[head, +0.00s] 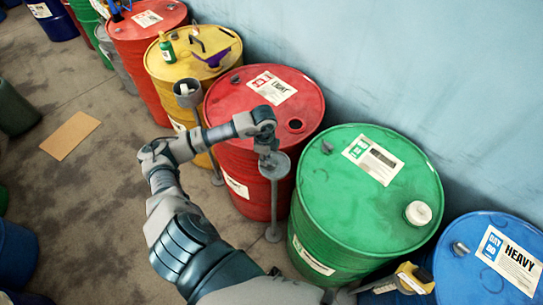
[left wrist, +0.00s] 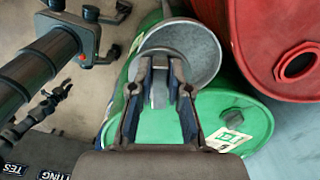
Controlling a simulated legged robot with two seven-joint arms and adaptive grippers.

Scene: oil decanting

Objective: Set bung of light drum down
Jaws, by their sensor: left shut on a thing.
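The red drum marked LIGHT (head: 228,108) stands by the wall with an open bung hole in its lid. The hole also shows on the red drum in the left wrist view (left wrist: 262,40). My left gripper (head: 268,146) is beside this drum, directly over the small round dish of a grey stand (head: 276,166). In the left wrist view my left gripper (left wrist: 160,75) is shut on a small grey piece, seemingly the bung (left wrist: 159,90), mostly hidden between the fingers. A round grey dish (left wrist: 200,50) lies beyond the fingertips. I cannot tell whether the piece touches it.
A green drum (head: 340,200) with a white cap stands right of the red one, then a blue HEAVY drum (head: 460,270). A yellow drum (head: 160,66) bearing a bottle and funnel stands left. A yellow-ended item (head: 415,278) shows low right. Cardboard (head: 70,135) lies on open floor.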

